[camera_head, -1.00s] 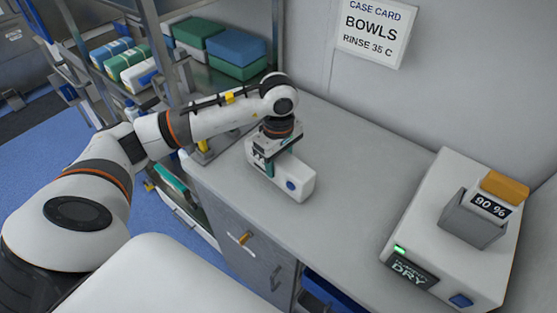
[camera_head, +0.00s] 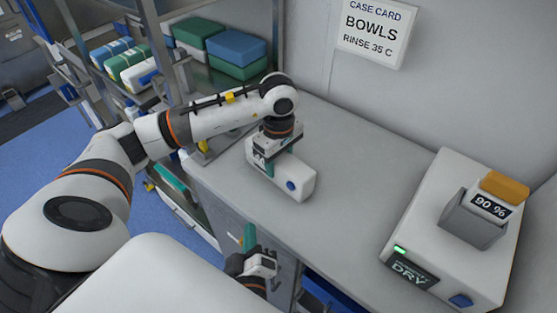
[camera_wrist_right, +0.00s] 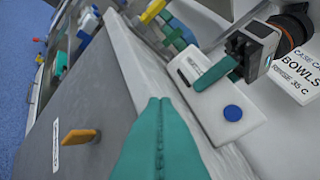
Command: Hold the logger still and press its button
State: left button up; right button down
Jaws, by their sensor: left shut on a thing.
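The logger (camera_head: 304,178) is a white box on the grey counter, with a round blue button (camera_head: 291,186) at its near right end. In the right wrist view the logger (camera_wrist_right: 207,108) shows its dark-framed label and blue button (camera_wrist_right: 232,113) uncovered. My left gripper (camera_head: 271,166) reaches down from above and is shut on the logger's far left part, beside the button. My right gripper (camera_head: 249,234) is at the counter's front edge, apart from the logger. Its teal fingers (camera_wrist_right: 158,108) are together with nothing between them.
A white dryer unit (camera_head: 455,215) with a green light, grey holder and blue button stands at the right. A case card (camera_head: 373,30) hangs on the wall. Shelves with green and blue packs (camera_head: 236,48) stand at the back left. The counter (camera_head: 350,180) between logger and dryer is clear.

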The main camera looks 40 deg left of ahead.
notch_tip(320, 180, up, 4)
jog(key=t, duration=0.1)
send_near(285, 181)
jog(key=shift+s+a+x, duration=0.1)
jog(key=shift+a+x, duration=0.05)
jog(key=shift+x, duration=1)
jog(key=shift+s+a+x, duration=0.15)
jog(key=shift+a+x, duration=0.05)
jog(key=shift+x, duration=0.9)
jog(key=shift+w, duration=0.15)
jog(key=shift+w, duration=0.15)
pick_arm(q)
jog(key=shift+s+r, duration=0.1)
jog(key=shift+s, duration=0.1)
pick_arm(e)
jog(key=shift+w+d+r, duration=0.1)
jog(key=shift+r, duration=0.05)
pick_arm(q)
jog(key=shift+w, duration=0.25)
pick_arm(e)
jog(key=shift+w, duration=0.15)
pick_arm(q)
jog(key=shift+s, duration=0.1)
pick_arm(e)
jog(key=shift+s, duration=0.55)
